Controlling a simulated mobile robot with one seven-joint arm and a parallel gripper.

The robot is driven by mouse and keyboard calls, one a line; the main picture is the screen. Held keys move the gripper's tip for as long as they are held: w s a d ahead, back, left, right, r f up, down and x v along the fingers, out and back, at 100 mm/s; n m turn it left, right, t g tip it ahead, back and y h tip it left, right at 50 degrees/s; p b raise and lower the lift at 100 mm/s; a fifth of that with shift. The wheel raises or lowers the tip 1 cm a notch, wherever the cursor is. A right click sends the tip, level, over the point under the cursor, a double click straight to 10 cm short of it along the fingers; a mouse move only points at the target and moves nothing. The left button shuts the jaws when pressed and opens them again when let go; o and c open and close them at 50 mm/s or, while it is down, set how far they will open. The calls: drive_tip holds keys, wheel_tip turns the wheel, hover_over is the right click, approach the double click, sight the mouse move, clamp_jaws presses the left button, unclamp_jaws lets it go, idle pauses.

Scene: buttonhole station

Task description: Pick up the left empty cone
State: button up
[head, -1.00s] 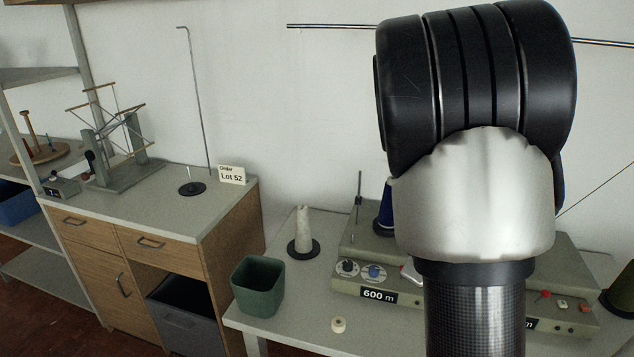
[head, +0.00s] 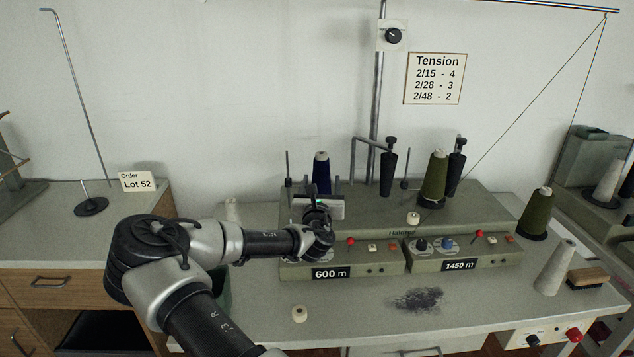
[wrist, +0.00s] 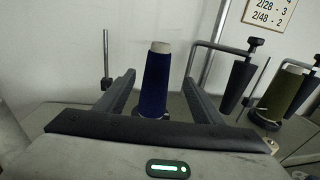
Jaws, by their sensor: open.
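The left empty cone (head: 232,210), pale and upright, stands at the left of the table, behind my arm; its lower part is hidden. A second empty cone (head: 553,268) stands at the right of the table. My gripper (head: 318,194) is open, in front of the left winder unit, right of the left empty cone. In the wrist view my gripper (wrist: 160,78) has its fingers apart, with the blue yarn cone (wrist: 156,82) seen between them, farther back. It also shows in the head view (head: 321,170).
The winder (head: 360,222) has upright posts and a green yarn cone (head: 434,178). Another green cone (head: 536,213) stands right of it. A small pale roll (head: 300,314) and a brush (head: 587,278) lie on the table. The green bin (head: 220,288) is mostly hidden by my arm.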

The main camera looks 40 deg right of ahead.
sight(323, 171)
drive_tip(key=x, duration=0.8)
drive_tip(key=shift+a+r+x, duration=0.1)
drive_tip(key=shift+r+x, duration=0.05)
drive_tip(key=shift+x, duration=1.3)
drive_tip(key=shift+a+r+x, duration=0.15)
drive_tip(key=shift+x, duration=1.25)
drive_tip(key=shift+w, duration=0.15)
drive_tip(key=c, duration=1.4)
drive_tip(key=shift+r, duration=0.1)
